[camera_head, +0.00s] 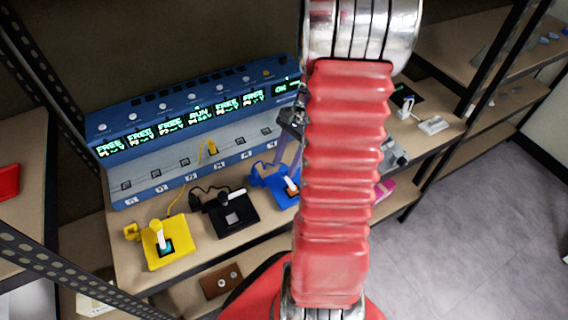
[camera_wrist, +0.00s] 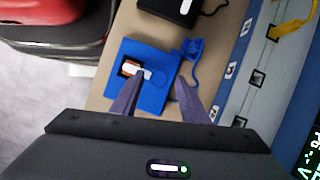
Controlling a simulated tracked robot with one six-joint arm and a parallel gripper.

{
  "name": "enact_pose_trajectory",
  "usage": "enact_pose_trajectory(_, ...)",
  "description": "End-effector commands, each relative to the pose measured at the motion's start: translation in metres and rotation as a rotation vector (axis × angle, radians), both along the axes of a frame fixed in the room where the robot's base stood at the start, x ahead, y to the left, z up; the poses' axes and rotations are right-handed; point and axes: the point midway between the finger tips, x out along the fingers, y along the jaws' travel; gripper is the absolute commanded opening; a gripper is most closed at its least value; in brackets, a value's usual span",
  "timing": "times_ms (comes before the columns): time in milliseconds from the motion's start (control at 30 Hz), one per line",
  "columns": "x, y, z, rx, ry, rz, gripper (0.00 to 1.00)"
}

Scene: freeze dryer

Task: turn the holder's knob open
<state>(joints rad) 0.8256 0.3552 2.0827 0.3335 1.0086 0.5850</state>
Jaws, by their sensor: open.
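A blue holder (camera_head: 283,195) with a white knob (camera_head: 291,186) sits on the wooden bench, partly hidden behind my red arm. The right fingertip is toward the blue plug and cable (camera_wrist: 190,48). In the head view my gripper (camera_head: 285,155) is mostly hidden by my arm.
A black holder (camera_head: 232,213) and a yellow holder (camera_head: 167,243) with a white knob stand left of the blue one. A blue console (camera_head: 190,110) with lit green displays and a row of sockets stands behind.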

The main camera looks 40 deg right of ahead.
Motion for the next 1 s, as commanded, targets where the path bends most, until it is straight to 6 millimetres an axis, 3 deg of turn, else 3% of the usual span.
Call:
enact_pose_trajectory(367, 0.0, 0.002, -0.005, -0.001, 0.0, 0.0, 0.41)
enact_pose_trajectory(900, 0.001, 0.002, -0.005, -0.001, -0.001, 0.001, 0.03)
enact_pose_trajectory(967, 0.001, 0.013, -0.004, -0.001, -0.001, 0.004, 0.0)
enact_pose_trajectory(1000, 0.002, 0.009, -0.005, 0.0, -0.001, 0.003, 0.0)
